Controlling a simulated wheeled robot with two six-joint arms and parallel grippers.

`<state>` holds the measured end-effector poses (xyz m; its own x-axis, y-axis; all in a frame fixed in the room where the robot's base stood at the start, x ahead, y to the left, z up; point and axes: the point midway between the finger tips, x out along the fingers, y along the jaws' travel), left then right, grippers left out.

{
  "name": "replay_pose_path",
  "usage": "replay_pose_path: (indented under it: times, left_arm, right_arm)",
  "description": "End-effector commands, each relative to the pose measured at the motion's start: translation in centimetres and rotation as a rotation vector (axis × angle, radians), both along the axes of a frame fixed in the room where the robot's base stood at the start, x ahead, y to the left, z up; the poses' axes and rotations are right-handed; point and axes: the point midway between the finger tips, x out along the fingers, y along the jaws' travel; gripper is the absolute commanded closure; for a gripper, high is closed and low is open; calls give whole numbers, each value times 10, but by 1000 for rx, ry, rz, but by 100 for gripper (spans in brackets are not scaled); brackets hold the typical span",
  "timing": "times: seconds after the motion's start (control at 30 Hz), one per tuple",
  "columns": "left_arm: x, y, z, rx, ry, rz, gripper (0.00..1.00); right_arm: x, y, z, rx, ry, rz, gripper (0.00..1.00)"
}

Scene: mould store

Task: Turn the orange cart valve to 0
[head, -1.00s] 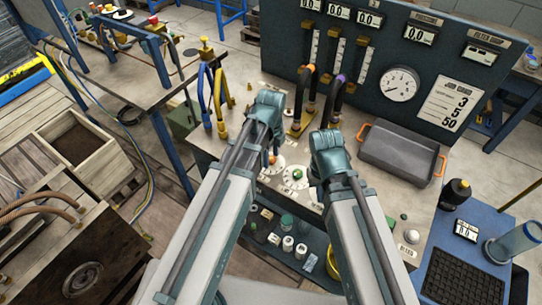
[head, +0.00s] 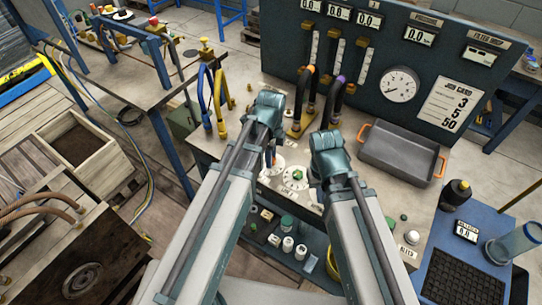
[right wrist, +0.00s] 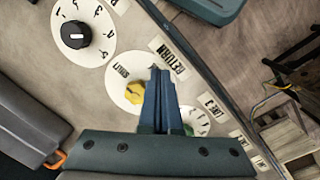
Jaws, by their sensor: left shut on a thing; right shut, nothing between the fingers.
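My left gripper (head: 270,157) points down at the control panel in the head view. It is shut at a white dial (head: 281,161), where the orange cart valve was seen a second ago; its fingers now hide the knob. The valve's setting cannot be read. My right gripper (right wrist: 160,72) is shut with nothing between its blue fingers. In the right wrist view it hovers over the panel beside a yellow knob (right wrist: 134,92) on a white dial. A green knob (head: 297,175) sits on the dial right of my left gripper.
A black knob (right wrist: 75,35) on a numbered dial shows in the right wrist view. A grey tray (head: 398,152) with orange handles stands right of my arms. Dark hoses (head: 338,98) rise behind the grippers. A gauge (head: 399,84) is on the back board.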

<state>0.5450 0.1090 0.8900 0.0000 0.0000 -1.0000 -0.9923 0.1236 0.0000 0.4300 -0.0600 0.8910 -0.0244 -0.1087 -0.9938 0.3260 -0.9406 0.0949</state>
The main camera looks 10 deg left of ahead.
Motion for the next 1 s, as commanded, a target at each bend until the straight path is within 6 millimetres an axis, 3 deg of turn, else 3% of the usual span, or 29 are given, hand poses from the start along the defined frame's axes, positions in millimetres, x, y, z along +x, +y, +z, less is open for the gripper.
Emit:
replay_pose_path:
  times: [1.0]
  left_arm:
    - [0,0,0,0,0,965,100]
  right_arm:
    - [0,0,0,0,0,0,100]
